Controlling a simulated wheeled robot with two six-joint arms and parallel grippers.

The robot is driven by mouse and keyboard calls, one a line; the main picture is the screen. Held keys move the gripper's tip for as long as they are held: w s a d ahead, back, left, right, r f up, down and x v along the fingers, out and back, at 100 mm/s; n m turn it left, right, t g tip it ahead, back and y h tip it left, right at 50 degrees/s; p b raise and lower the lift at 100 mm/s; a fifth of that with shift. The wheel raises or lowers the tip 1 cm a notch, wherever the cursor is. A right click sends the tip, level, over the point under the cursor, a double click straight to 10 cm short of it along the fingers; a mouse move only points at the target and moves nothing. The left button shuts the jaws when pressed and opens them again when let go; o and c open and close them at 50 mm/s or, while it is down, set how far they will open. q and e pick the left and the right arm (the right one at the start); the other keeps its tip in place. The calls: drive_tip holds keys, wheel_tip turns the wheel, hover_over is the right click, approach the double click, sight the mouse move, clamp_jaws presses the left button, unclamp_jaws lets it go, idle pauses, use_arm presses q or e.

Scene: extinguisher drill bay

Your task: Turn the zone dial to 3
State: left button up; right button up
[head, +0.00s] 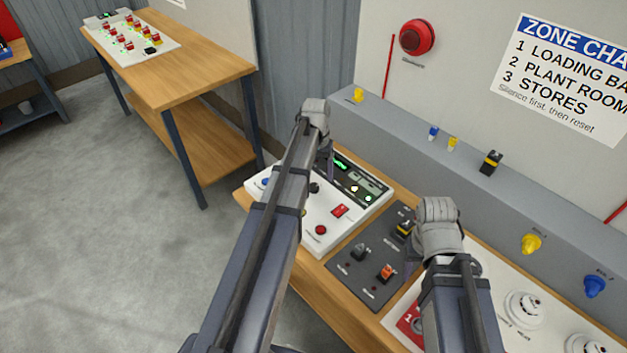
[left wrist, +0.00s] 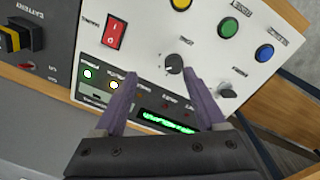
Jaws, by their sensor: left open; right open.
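A white control panel (head: 350,225) lies on the wooden bench and fills much of the left wrist view. A round black dial (left wrist: 174,64) on it has a pale pointer mark; its printing is too small to read. The dark knob also shows in the head view (head: 314,188), beside my left arm. My left gripper (left wrist: 160,80) is open and empty, its two fingers spread over the panel, with the dial just beyond and between the fingertips. In the head view my left gripper (head: 327,165) hangs over the panel. My right gripper (head: 411,256) is open over the dark switch plate.
The panel carries a red rocker switch (left wrist: 114,36), green (left wrist: 229,27) and blue (left wrist: 265,52) buttons, another dark knob (left wrist: 227,90) and a lit green display (left wrist: 168,122). A dark plate (head: 345,270) with switches adjoins it. A zone chart (head: 570,75) hangs on the wall.

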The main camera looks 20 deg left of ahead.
sight(314, 186)
use_arm(q)
drive_tip(key=a, duration=0.1)
drive_tip(key=w+a, duration=0.1)
drive_tip(key=a, duration=0.1)
drive_tip(key=shift+r, duration=0.15)
use_arm(e)
drive_tip(key=shift+r, duration=0.1)
use_arm(q)
drive_tip(key=shift+d, duration=0.1)
drive_tip(key=f+b, duration=0.7)
drive_tip(key=f, duration=0.1)
drive_tip(key=shift+d+b, duration=0.2)
drive_tip(key=shift+b, duration=0.2)
use_arm(e)
wheel_tip(314, 186, down, 8)
drive_tip(key=shift+r, duration=0.1)
use_arm(q)
drive_tip(key=shift+r, duration=0.1)
clamp_jaws()
